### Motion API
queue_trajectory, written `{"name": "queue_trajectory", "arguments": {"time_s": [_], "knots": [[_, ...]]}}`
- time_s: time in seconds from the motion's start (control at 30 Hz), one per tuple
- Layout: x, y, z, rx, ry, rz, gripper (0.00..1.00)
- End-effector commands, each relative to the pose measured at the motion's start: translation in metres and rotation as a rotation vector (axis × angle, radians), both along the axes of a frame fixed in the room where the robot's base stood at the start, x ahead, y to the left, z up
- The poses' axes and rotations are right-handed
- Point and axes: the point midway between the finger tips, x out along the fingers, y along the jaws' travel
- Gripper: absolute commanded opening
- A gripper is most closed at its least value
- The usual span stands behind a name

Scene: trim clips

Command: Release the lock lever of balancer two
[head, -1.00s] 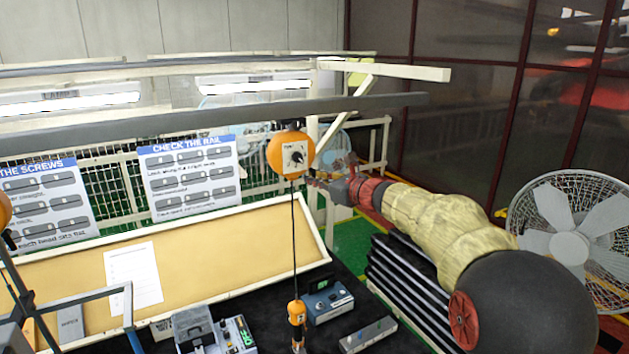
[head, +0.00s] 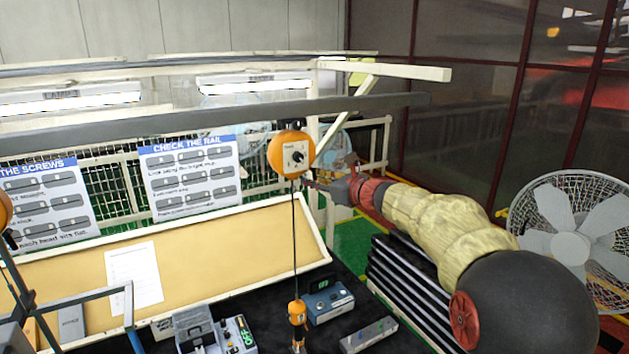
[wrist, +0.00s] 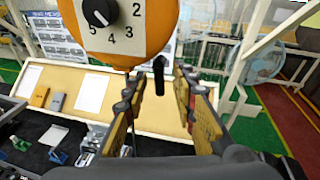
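An orange balancer (head: 291,153) with a white face and a black knob hangs from the grey rail in the head view. In the wrist view its lower part (wrist: 150,42) fills the top, with a numbered dial. A short black lever (wrist: 158,75) hangs below its housing. My gripper (wrist: 159,85) is open, with its two yellow and dark fingers on either side of the lever; I see no clear contact. In the head view my gripper (head: 314,184) is just right of the balancer's lower edge, and the lever cannot be made out there.
A dark cable runs down from the balancer to an orange tool (head: 297,312) above the black bench. A second orange balancer (head: 4,212) is cut off at the left edge. The grey rail (head: 210,115) runs overhead. A large fan (head: 570,240) stands at the right.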

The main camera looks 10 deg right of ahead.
Motion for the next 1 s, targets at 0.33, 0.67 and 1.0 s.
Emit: {"name": "queue_trajectory", "arguments": {"time_s": [0.33, 0.67, 1.0], "knots": [[-0.026, -0.015, 0.005, 0.0, -0.001, -0.002, 0.27], [-0.082, -0.046, 0.015, 0.0, -0.001, -0.004, 0.27], [-0.104, -0.057, 0.017, 0.0, 0.001, 0.0, 0.27]]}}
